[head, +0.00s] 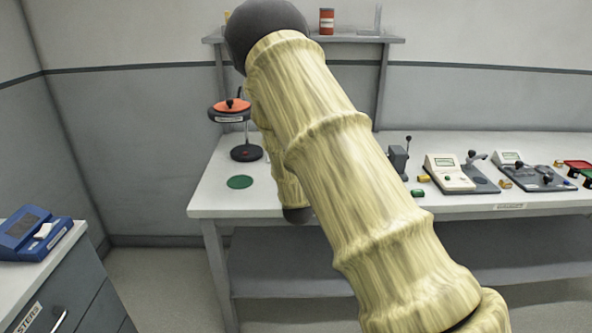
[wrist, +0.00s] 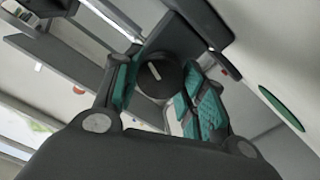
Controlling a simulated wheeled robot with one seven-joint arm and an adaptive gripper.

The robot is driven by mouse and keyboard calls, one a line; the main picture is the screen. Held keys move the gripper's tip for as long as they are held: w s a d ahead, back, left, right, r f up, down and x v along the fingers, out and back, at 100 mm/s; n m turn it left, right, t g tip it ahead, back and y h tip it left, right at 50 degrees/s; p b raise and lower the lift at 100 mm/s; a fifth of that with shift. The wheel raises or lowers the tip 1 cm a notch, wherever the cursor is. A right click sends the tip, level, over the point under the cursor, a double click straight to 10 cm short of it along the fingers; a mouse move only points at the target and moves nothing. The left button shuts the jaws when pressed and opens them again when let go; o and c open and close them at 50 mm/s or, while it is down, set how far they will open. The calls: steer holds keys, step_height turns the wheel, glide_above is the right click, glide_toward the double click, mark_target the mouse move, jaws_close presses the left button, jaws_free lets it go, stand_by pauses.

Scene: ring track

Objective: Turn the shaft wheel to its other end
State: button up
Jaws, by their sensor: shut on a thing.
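In the wrist view a dark round wheel (wrist: 158,78) with a short pale mark on its face sits between the teal finger pads; it looks like the shaft wheel. My gripper (wrist: 163,82) is shut on it, with one finger on each side. A flat grey part lies behind the wheel. In the head view my own arm covers the middle of the picture, and the wheel and gripper are hidden behind it.
A bench (head: 205,200) runs along the wall. A red-topped stand (head: 230,108) and a green disc (head: 240,182) are on its left end. A grey lever box (head: 398,160) and several instruments stand right of my arm. A shelf (head: 345,38) hangs above. A blue device (head: 32,232) sits on the left cabinet.

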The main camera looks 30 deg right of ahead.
steer(key=shift+s+f, duration=0.1)
steer(key=shift+f, duration=0.15)
steer(key=o, duration=1)
steer(key=shift+o, duration=0.2)
steer(key=shift+r, duration=0.1)
steer(key=v, duration=1.2)
steer(key=shift+d, duration=0.1)
